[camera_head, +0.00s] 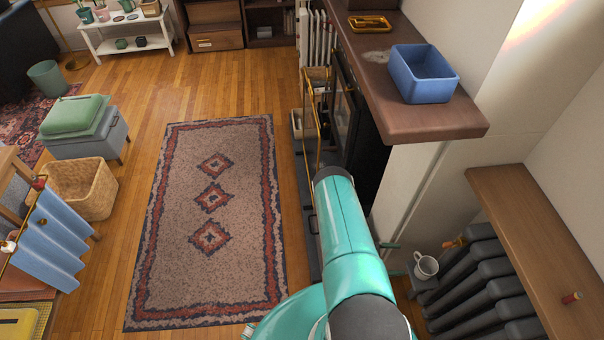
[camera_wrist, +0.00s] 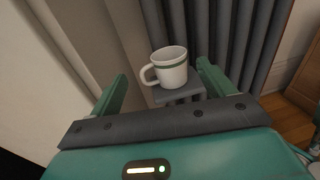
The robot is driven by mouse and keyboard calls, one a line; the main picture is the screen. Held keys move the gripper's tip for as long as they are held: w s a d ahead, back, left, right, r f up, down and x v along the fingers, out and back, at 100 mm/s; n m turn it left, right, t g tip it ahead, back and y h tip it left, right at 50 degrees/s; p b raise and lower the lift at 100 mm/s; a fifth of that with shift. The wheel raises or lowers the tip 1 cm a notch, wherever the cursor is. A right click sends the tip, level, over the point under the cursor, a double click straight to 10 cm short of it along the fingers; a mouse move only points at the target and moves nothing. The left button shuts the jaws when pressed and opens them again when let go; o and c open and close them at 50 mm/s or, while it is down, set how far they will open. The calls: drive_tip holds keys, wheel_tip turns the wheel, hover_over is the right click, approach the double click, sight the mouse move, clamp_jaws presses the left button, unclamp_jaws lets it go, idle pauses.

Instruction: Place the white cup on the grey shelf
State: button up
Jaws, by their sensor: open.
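The white cup (camera_head: 426,267) stands upright on a small grey ledge (camera_head: 420,284) beside the dark radiator. The cup appears beyond the fingers, and I see no contact. In the head view my arm hides most of the gripper.
The dark radiator (camera_head: 482,285) stands right of the cup, with a wooden ledge (camera_head: 535,260) beyond it. A brown mantel (camera_head: 425,118) carries a blue bin (camera_head: 423,75) and a yellow tray (camera_head: 370,22). A patterned rug (camera_head: 212,215) covers open floor at left.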

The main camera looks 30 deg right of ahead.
drive_tip(key=w+a+r+m+y, duration=0.1)
drive_tip(key=w+r+m+y, duration=0.15)
drive_tip(key=w+r, duration=0.55)
drive_tip(key=w+a+r+m+y, duration=0.15)
drive_tip(key=w+r+m, duration=0.35)
drive_tip(key=r, duration=0.5)
drive_tip(key=w+a+r+m+t+y, duration=0.1)
drive_tip(key=w+a+r+y, duration=0.2)
drive_tip(key=r, duration=0.6)
drive_tip(key=w+a+r+m+t+y, duration=0.1)
drive_tip(key=w+a+r, duration=0.35)
drive_tip(key=r, duration=0.35)
drive_tip(key=s+a+r+m+t+y, duration=0.25)
drive_tip(key=a+r+t, duration=0.35)
drive_tip(key=a+r, duration=0.85)
drive_tip(key=s+a+r+t+y, duration=0.4)
drive_tip(key=s+a+r+t, duration=0.3)
drive_tip(key=a+r, duration=0.5)
drive_tip(key=shift+s+a+r, duration=0.15)
drive_tip(key=shift+s, duration=0.45)
drive_tip(key=shift+y, duration=0.25)
drive_tip(key=c, duration=0.9)
drive_tip(key=shift+c, duration=0.4)
